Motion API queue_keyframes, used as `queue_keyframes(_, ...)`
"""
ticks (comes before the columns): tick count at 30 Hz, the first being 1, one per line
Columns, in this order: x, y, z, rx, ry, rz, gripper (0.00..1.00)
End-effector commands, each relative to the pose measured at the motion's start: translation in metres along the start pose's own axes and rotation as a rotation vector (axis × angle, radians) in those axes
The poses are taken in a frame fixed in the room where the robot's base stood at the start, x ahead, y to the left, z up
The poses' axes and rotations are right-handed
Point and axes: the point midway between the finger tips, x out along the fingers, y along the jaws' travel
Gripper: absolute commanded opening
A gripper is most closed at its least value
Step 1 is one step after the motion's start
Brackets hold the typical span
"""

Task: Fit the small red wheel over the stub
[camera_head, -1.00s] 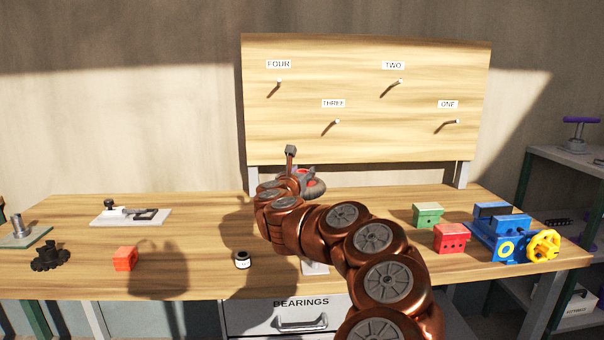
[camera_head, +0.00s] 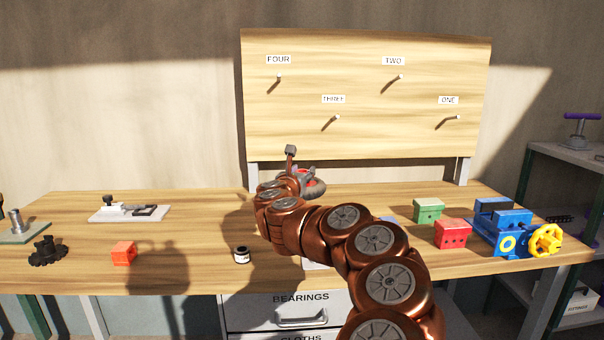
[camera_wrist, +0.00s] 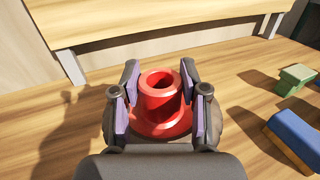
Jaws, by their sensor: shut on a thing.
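The small red wheel (camera_wrist: 163,107) is a red hub with a round open bore and a wider flange below. My gripper (camera_wrist: 160,84) is shut on it, with purple pads on both sides of the hub. In the head view my gripper (camera_head: 312,186) is over the bench in front of the peg board, and a little red of the wheel (camera_head: 304,172) shows there. A grey upright stub (camera_head: 16,222) stands on a green-grey plate (camera_head: 30,236) at the far left of the bench, well apart from my gripper. I cannot tell for certain that this is the task's stub.
A peg board (camera_head: 360,135) with several pegs stands behind. Green (camera_head: 428,209) and red (camera_head: 451,234) blocks and a blue vise (camera_head: 500,232) are on the right. A black gear-like part (camera_head: 47,251), orange block (camera_head: 124,253) and small jar (camera_head: 241,255) lie left.

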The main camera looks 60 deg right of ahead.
Motion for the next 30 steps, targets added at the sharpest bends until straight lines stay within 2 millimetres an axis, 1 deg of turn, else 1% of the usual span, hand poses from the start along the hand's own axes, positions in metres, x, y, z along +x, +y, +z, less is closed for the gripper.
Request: queue_keyframes(30, 0.000, 0.000, -0.016, 0.000, -0.004, 0.000, 0.00)
